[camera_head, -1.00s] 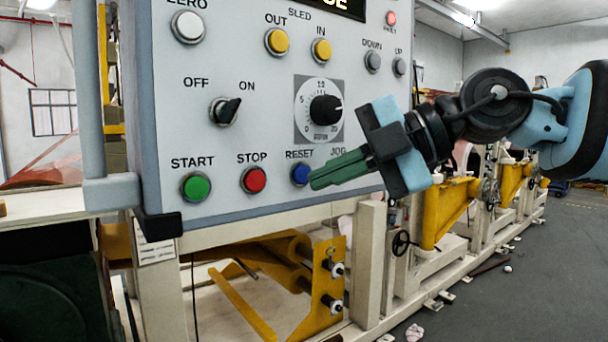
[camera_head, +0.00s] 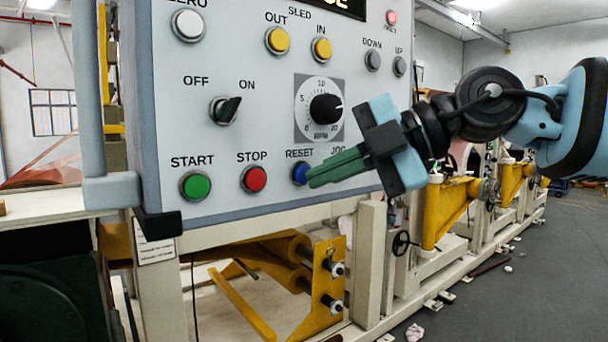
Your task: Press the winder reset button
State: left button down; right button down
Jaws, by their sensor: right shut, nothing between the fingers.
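The blue reset button (camera_head: 299,174) sits under the RESET label on the light grey control panel (camera_head: 270,140), right of the red stop button (camera_head: 254,179). My right gripper (camera_head: 312,180) comes in from the right, shut and empty. Its green fingertips overlap the button's right edge in the picture. I cannot tell whether they touch it. The JOG control below its label is hidden behind the fingers. My left gripper is not in view.
The green start button (camera_head: 195,186), the off/on switch (camera_head: 225,110) and the RPM dial (camera_head: 326,108) are close by on the panel. Below are yellow machine brackets (camera_head: 325,285) and a pale frame. Grey floor (camera_head: 520,290) is open at the right.

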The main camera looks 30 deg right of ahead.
jog(key=shift+w, duration=0.2)
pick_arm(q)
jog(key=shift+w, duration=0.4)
pick_arm(e)
jog(key=shift+w, duration=0.15)
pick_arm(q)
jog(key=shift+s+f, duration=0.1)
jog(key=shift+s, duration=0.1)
pick_arm(e)
jog(key=shift+w, duration=0.2)
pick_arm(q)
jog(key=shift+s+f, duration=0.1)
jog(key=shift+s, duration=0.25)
pick_arm(e)
jog(key=shift+w, duration=0.1)
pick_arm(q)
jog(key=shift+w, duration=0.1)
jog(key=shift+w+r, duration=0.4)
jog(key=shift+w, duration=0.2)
pick_arm(e)
jog(key=shift+s, duration=0.85)
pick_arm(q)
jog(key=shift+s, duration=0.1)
pick_arm(e)
jog(key=shift+s, duration=0.1)
